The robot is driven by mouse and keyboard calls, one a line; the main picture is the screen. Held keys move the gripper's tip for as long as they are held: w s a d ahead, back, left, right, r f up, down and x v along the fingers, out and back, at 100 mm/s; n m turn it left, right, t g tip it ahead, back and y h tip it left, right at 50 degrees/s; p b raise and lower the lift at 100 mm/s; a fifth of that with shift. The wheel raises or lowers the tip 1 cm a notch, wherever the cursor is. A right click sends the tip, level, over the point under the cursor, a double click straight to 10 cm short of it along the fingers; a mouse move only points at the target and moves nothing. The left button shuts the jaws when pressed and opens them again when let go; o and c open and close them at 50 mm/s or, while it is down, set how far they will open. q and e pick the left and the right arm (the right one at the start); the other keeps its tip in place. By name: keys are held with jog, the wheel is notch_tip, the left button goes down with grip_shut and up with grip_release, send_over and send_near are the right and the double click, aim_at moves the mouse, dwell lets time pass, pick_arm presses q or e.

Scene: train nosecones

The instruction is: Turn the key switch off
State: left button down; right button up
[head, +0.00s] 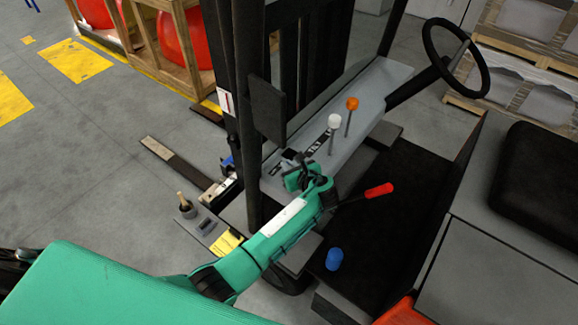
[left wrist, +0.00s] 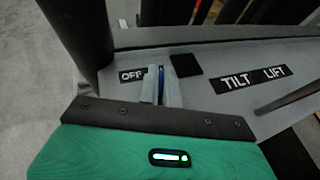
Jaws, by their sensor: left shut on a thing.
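My left gripper (head: 296,163) reaches over the grey dash panel of a forklift, its fingers down at the panel's near left end. In the left wrist view the fingers (left wrist: 161,90) are shut on a thin blue piece (left wrist: 161,79), which looks like the key of the key switch. Most of it is hidden between the fingers, so its exact turn is hard to tell. A black OFF label (left wrist: 131,75) is just left of the fingers. A black square (left wrist: 186,64) sits right of them. My right gripper is in neither view.
Levers with a white knob (head: 334,121) and an orange knob (head: 352,103) rise from the panel. A steering wheel (head: 456,57) is at the right. A black mast post (head: 246,110) stands close left of the gripper. A red-handled lever (head: 379,190) is nearby.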

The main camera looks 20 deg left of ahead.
pick_arm(q)
jog(key=n+g+y+b, duration=0.1)
jog(key=n+g+y, duration=0.1)
jog(key=n+g, duration=0.2)
jog(key=shift+f, duration=0.1)
jog(key=shift+g, duration=0.3)
jog(key=shift+n, duration=0.3)
jog(key=c, duration=1.6)
grip_release()
